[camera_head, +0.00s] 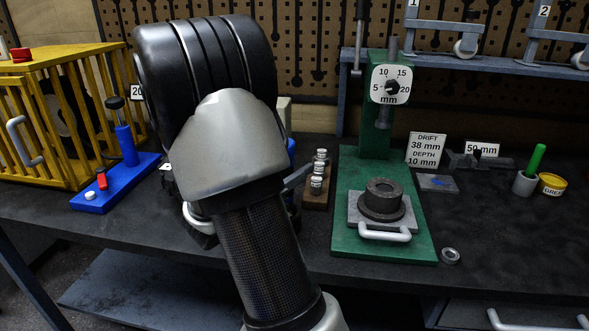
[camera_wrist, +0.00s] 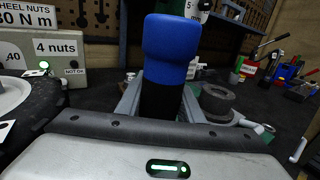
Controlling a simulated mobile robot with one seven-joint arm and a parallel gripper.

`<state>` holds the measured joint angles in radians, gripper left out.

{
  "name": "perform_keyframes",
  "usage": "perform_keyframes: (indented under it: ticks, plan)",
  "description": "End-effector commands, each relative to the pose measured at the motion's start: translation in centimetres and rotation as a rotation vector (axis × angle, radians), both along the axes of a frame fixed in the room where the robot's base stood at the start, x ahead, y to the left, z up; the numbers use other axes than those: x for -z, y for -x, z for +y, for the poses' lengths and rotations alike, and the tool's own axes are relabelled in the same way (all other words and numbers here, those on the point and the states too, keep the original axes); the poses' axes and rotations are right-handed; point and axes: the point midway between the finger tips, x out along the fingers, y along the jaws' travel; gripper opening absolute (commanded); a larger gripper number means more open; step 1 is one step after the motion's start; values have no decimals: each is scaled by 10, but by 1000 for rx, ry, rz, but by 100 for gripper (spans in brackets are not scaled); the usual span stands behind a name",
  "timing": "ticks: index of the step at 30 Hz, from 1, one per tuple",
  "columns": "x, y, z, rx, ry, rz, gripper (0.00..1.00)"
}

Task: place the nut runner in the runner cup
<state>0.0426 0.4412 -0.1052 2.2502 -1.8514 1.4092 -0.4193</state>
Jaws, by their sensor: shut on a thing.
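The nut runner, with a blue top (camera_wrist: 172,48) and a black lower body, stands upright between the fingers of my gripper (camera_wrist: 160,108) in the wrist view. My gripper is shut on it. In the head view my arm hides the gripper and most of the runner; a little blue (camera_head: 291,152) shows at the arm's right edge. I cannot pick out the runner cup for certain. A grey cup (camera_head: 525,183) holding a green-handled thing stands at the right of the bench.
A green press (camera_head: 375,150) with a dark ring on its plate stands right of my arm. A small rack with several sockets (camera_head: 318,175) is close beside it. A yellow cage (camera_head: 50,120) and blue stand (camera_head: 115,182) are left. The right front bench is mostly clear.

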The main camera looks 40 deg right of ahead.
Motion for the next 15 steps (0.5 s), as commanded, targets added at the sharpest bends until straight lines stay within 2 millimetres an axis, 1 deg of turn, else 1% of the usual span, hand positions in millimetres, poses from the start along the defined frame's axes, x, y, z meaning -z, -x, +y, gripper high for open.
perform_keyframes:
  ticks: [2,3,5,6,13,15]
  plan:
    - [2,0,0,1,3,-3,0]
    - [2,0,0,0,0,0,40]
    - [2,0,0,0,0,0,51]
    - [2,0,0,0,0,0,52]
    - [2,0,0,0,0,0,52]
    - [-1,0,0,0,0,0,52]
